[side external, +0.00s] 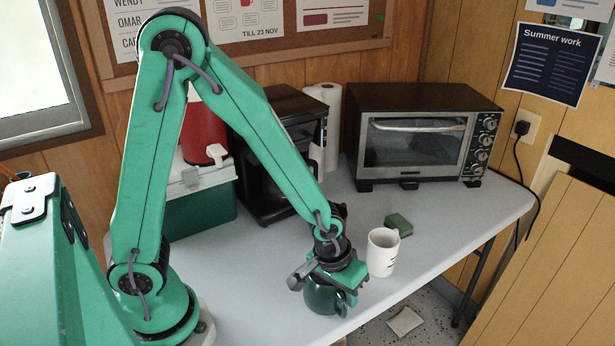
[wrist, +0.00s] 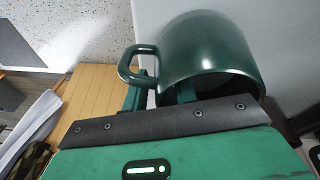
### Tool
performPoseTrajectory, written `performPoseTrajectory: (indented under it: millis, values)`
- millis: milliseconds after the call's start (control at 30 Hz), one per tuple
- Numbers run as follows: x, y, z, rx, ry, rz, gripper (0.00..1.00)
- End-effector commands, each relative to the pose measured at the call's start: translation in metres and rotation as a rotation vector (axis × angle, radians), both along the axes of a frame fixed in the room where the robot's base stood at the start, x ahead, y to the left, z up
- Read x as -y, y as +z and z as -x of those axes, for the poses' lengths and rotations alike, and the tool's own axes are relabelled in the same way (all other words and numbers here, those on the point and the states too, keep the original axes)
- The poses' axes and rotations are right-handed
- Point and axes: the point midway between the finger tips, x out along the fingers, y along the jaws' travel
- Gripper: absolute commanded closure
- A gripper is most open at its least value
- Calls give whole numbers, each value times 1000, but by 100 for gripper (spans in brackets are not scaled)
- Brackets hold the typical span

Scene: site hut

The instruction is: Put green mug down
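The dark green mug (side external: 321,297) is directly under my gripper (side external: 328,281) near the front edge of the grey table (side external: 440,225) in the side view. In the wrist view the mug (wrist: 205,52) fills the upper middle, its handle pointing left and its mouth toward the camera. My gripper (wrist: 165,100) appears shut on the mug at its rim; the contact is partly hidden by the gripper's dark edge. I cannot tell whether the mug's base touches the table.
A white mug (side external: 382,252) stands close to the right of my gripper, with a green sponge (side external: 399,225) behind it. A toaster oven (side external: 420,135), coffee maker (side external: 280,150), paper roll (side external: 326,120) and green-white cooler (side external: 205,205) stand at the back. Table toward the right is clear.

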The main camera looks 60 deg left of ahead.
Motion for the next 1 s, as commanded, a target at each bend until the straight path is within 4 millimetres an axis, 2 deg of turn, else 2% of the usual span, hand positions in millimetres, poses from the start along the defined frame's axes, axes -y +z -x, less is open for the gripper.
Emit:
performPoseTrajectory:
  millis: [267,467,1000]
  values:
    - [0,5,0,0,0,0,72]
    - [-1,18,3,2,0,0,72]
    - [-5,74,15,3,0,1,72]
